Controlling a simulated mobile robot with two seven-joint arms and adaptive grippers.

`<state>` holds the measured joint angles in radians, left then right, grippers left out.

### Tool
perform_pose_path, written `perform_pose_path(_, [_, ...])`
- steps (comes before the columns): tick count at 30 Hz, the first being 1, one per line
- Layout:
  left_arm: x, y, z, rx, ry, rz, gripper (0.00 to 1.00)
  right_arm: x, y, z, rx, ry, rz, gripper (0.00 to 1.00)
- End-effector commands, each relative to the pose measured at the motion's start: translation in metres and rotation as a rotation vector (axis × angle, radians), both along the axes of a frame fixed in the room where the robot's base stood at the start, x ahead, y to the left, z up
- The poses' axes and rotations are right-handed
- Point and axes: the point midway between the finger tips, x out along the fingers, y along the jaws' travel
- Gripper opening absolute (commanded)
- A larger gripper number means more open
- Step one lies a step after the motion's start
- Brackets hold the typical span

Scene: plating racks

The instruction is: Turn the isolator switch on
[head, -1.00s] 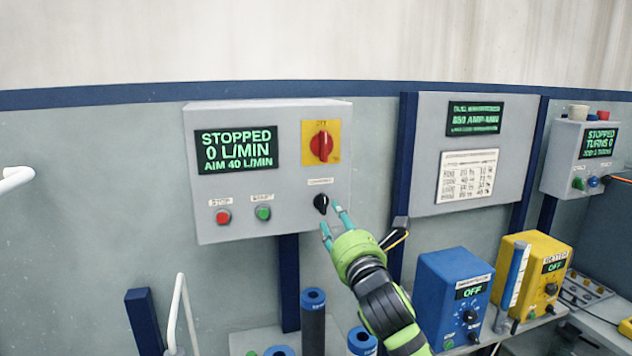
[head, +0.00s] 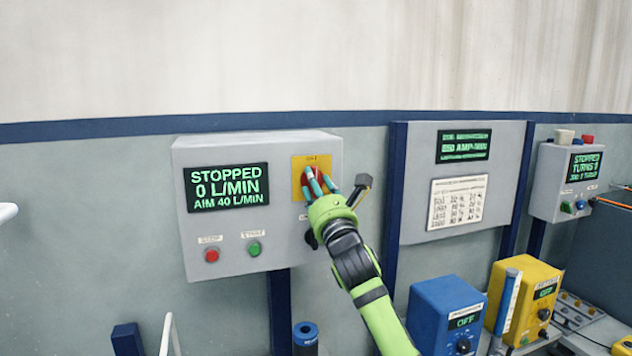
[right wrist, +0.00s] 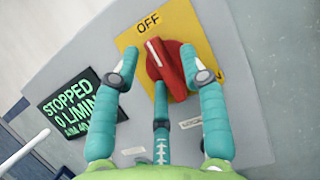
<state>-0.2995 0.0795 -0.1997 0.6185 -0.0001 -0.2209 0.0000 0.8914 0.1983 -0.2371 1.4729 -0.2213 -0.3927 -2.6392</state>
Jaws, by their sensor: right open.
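The isolator switch is a red knob (right wrist: 170,72) on a yellow plate (head: 298,180), at the upper right of a grey control box (head: 200,157). In the right wrist view its white mark points towards the word OFF. My right gripper (head: 318,184) is in front of the switch, its teal fingers open and spread around the knob. In the right wrist view (right wrist: 160,80) one finger is on each side and a third is below. I cannot tell whether any finger touches it. The fingers hide part of the knob in the head view. My left gripper is not in view.
The box's display (head: 227,187) reads STOPPED, 0 L/MIN. A red button (head: 212,255) and a green button (head: 254,249) sit below it. A black knob (head: 311,238) is partly behind my gripper. A blue unit (head: 440,310) and a yellow unit (head: 525,290) stand lower right.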

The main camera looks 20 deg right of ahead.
Motion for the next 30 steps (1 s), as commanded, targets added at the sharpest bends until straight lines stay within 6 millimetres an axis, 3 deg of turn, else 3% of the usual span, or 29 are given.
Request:
perform_pose_path(6, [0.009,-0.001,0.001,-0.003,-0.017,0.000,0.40,0.000,0.000,0.000,0.000,0.000,0.000,0.44])
perform_pose_path(7, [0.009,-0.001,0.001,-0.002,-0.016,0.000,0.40,0.000,0.000,0.000,0.001,0.000,0.000,0.40])
perform_pose_path(10, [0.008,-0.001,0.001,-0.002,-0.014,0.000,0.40,0.000,0.000,0.000,0.001,0.000,0.000,0.00])
perform_pose_path(22, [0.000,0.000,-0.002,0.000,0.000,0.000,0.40,0.000,0.000,-0.001,0.022,0.001,0.001,0.00])
perform_pose_path(30, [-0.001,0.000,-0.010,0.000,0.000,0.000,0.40,0.000,0.000,-0.001,0.157,0.005,0.000,0.00])
